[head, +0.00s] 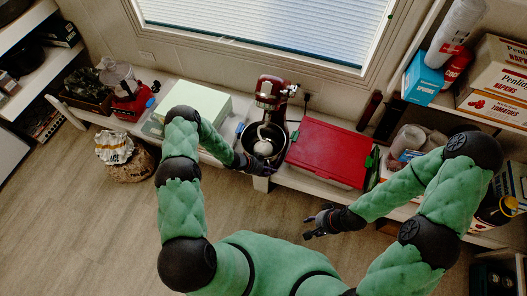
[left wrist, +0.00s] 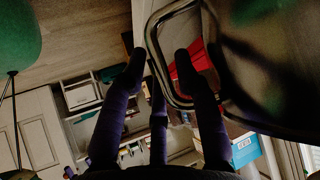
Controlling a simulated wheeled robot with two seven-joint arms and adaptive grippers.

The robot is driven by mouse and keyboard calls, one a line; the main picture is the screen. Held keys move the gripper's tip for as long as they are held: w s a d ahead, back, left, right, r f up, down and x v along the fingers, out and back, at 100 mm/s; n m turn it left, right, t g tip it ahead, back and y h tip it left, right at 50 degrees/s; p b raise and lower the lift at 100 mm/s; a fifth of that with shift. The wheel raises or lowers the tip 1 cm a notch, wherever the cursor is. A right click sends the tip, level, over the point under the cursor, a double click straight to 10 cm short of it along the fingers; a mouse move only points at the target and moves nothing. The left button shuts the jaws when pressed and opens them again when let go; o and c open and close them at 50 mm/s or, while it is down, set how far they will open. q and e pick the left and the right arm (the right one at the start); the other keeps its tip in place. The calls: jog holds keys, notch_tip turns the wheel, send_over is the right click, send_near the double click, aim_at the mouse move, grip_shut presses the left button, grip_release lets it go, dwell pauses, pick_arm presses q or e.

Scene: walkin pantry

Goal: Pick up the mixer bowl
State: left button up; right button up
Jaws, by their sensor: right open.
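The mixer bowl (head: 258,141) is a shiny metal bowl on the dark red stand mixer (head: 271,92), with a pale beater inside it. In the left wrist view the bowl's wall (left wrist: 270,70) fills the upper right, and its looped metal handle (left wrist: 152,40) shows close up. My left gripper (head: 257,166) is at the front of the bowl. In the left wrist view its dark fingers (left wrist: 160,60) are spread, one in front of the handle loop and one left of it; contact is unclear. My right gripper (head: 322,222) is open and empty, over the floor.
A red-lidded box (head: 328,152) stands right of the bowl and a pale green box (head: 198,104) left of it, on the white bench. A red food processor (head: 131,103) stands further left. Shelves with cartons (head: 497,75) are at the right.

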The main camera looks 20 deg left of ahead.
pick_arm(q)
grip_shut()
jog(key=shift+w+r, duration=0.1)
jog(key=shift+w, duration=0.1)
jog(key=shift+r, duration=0.1)
